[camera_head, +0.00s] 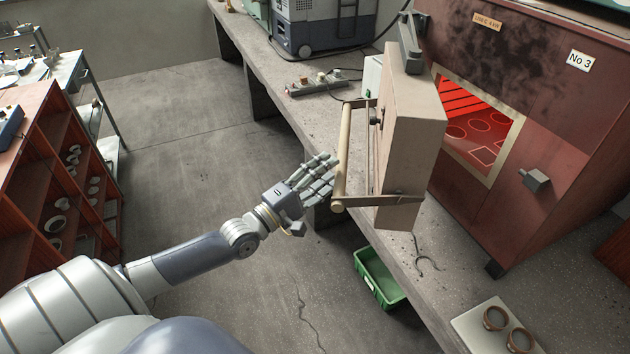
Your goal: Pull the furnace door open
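The furnace (560,120) is a rust-red box on the bench at the right, marked "No 3". Its thick beige door (412,130) stands swung out from the front, and the glowing red chamber (470,115) shows through the opening. A pale wooden bar handle (343,145) runs along the door's outer face on metal brackets. My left gripper (322,178), a grey fingered hand, is at the handle's left side near its lower half. Its fingers are spread and extended, not wrapped around the bar. I cannot tell whether the fingertips touch it. My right gripper is out of view.
The concrete bench (290,65) carries a power strip (320,84) and a grey machine (325,22). A tray with crucible rings (495,318) lies at the bench's near end. A green crate (378,278) sits below. Shelves (55,165) stand left; the floor between is clear.

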